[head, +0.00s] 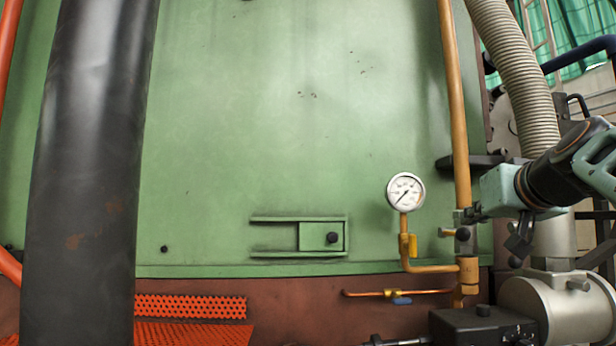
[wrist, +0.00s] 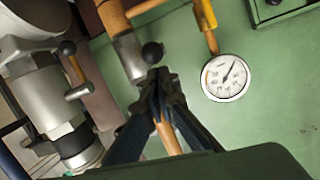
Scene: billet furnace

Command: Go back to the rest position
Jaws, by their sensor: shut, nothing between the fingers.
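My gripper (wrist: 160,82) is shut and empty in the wrist view, its dark fingertips together. The tips appear just below a round black knob (wrist: 152,53) on the silver valve of a pipe; whether they touch it I cannot tell. In the head view my teal and black arm reaches in from the right edge, its end beside the vertical orange pipe (head: 455,110). The finger detail is too small there to read. The black valve knob (head: 463,234) shows on that pipe, lower down.
A round pressure gauge (head: 406,191) stands left of the pipe; it also shows in the wrist view (wrist: 226,78). A green furnace wall (head: 260,110) lies behind. A thick black column (head: 90,170) stands left. A ribbed hose (head: 515,75) and silver fittings (head: 560,305) crowd the right.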

